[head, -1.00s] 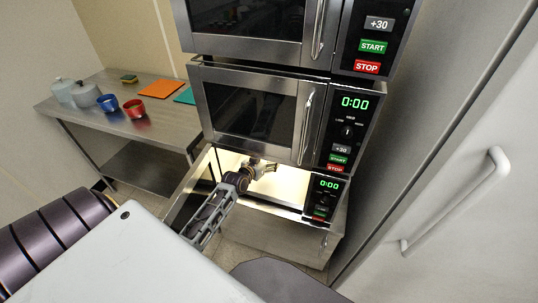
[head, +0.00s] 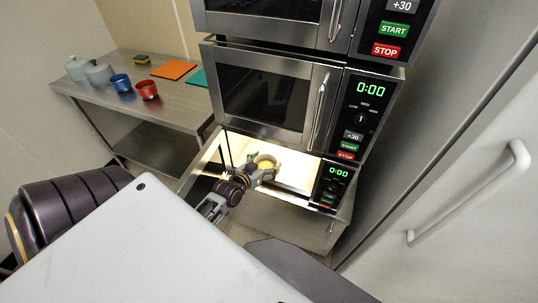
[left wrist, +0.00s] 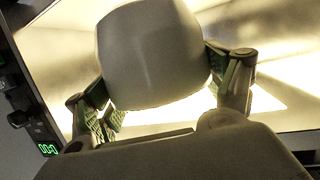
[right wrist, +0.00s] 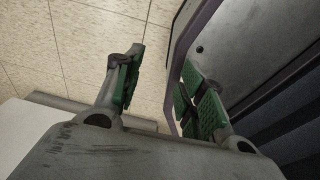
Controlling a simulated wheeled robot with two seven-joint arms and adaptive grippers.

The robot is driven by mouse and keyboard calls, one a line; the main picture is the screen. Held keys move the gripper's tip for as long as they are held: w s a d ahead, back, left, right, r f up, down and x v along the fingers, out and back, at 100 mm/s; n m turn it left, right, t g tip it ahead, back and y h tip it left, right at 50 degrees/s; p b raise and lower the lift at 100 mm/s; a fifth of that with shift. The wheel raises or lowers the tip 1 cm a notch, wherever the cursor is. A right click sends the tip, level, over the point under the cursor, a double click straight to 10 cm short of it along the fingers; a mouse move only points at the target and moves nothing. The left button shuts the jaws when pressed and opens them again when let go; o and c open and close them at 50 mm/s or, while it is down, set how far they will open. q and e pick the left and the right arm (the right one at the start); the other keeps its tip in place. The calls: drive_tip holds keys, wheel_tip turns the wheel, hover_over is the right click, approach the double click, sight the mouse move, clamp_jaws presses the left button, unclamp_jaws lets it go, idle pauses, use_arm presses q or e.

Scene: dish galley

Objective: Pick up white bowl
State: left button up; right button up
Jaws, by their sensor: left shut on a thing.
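The white bowl (head: 264,158) is in the lit, open lowest microwave (head: 296,172), near its front opening. Something yellow shows inside the bowl in the head view. My left gripper (head: 263,170) is shut on the bowl. In the left wrist view the bowl (left wrist: 153,55) sits between the two fingers of the left gripper (left wrist: 165,95), its smooth pale side toward the camera. My right gripper (right wrist: 165,92) is open and empty in the right wrist view, with tiled floor beyond it.
Two more microwaves, the nearer one shut (head: 265,95), are stacked above. A steel table (head: 175,110) at the left bears a blue mug (head: 121,83), a red mug (head: 147,90), grey pots (head: 99,73) and coloured mats. A large door with a handle (head: 470,190) stands at the right.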

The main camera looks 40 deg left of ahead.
use_arm(q)
drive_tip(key=shift+s+d, duration=0.2)
drive_tip(key=shift+s, duration=0.65)
drive_tip(key=shift+s+d, duration=0.2)
drive_tip(key=shift+s, duration=0.5)
drive_tip(key=shift+s+r, duration=0.1)
drive_tip(key=shift+s, duration=0.05)
use_arm(e)
drive_tip(key=shift+s+d, duration=0.2)
drive_tip(key=shift+d, duration=0.25)
drive_tip(key=shift+w, duration=0.1)
